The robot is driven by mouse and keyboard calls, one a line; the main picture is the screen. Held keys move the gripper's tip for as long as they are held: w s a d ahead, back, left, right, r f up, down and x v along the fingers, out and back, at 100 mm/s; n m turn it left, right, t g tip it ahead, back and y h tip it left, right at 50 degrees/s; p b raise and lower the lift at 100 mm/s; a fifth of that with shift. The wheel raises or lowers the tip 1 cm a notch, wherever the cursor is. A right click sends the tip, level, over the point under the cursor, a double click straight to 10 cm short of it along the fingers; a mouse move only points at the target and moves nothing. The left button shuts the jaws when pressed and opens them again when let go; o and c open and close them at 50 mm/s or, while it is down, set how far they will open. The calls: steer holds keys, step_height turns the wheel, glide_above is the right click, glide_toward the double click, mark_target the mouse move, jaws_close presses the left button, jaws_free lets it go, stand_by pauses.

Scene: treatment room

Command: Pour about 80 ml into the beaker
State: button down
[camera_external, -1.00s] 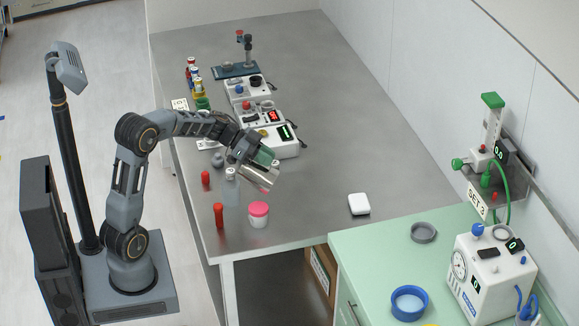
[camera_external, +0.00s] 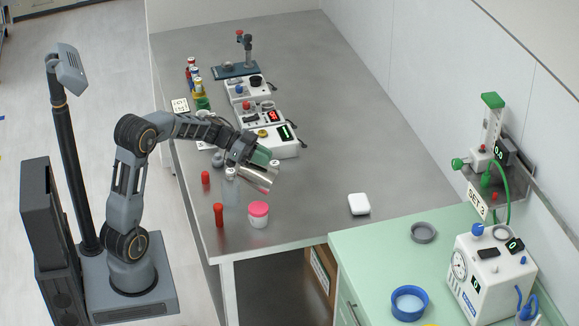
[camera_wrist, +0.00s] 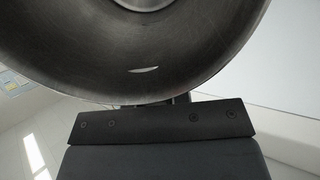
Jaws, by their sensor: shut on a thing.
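My gripper (camera_external: 264,160) is above the near half of the grey table, shut on a shiny metal vessel (camera_external: 257,173). The vessel is tilted well over, its lower end toward the lower right. A pink patch shows at that lower end; I cannot tell if it is liquid. In the wrist view the round metal wall of the vessel (camera_wrist: 145,72) fills the top, with a small white glint. I cannot make out the beaker for certain. A clear container (camera_external: 230,192) with a pale top stands just left of and below the vessel.
Instruments with displays (camera_external: 279,141) stand behind my gripper. A white box (camera_external: 359,204) lies to the right. The table's middle right is clear.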

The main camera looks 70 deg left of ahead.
mark_target(273, 172)
steer(key=shift+s+a, duration=0.15)
steer(key=shift+s, duration=0.1)
stand_by(0.6)
steer(key=shift+s+a+r+t+h+b, duration=0.4)
steer(key=shift+s+a+t+b, duration=0.25)
steer(key=shift+b, duration=1.75)
steer(key=shift+s+d+r+t+h+b, duration=0.1)
steer(key=shift+s+r+t+h+b, duration=0.25)
steer(key=shift+b, duration=0.95)
steer(key=shift+w, duration=0.15)
steer(key=shift+w+d+r+p, duration=0.1)
steer(key=shift+r+p, duration=0.2)
steer(key=shift+p, duration=0.85)
steer(key=w+p, duration=0.1)
steer(key=w+d+f+g+y+p, duration=0.1)
steer(key=p, duration=0.1)
steer(key=w+d+g+y+p, duration=0.1)
steer(key=p, duration=0.1)
steer(key=shift+f, duration=0.4)
steer(key=shift+w+d+r+g+y+p, duration=0.1)
steer(key=shift+w+d+g+y+p, duration=0.2)
steer(key=shift+g+p, duration=0.25)
steer(key=shift+w+d+g+y+p, duration=0.15)
steer(key=shift+w+g+y+p, duration=0.15)
steer(key=shift+g+p, duration=0.2)
steer(key=shift+w+g, duration=0.15)
steer(key=shift+g, duration=0.2)
steer(key=shift+f, duration=0.2)
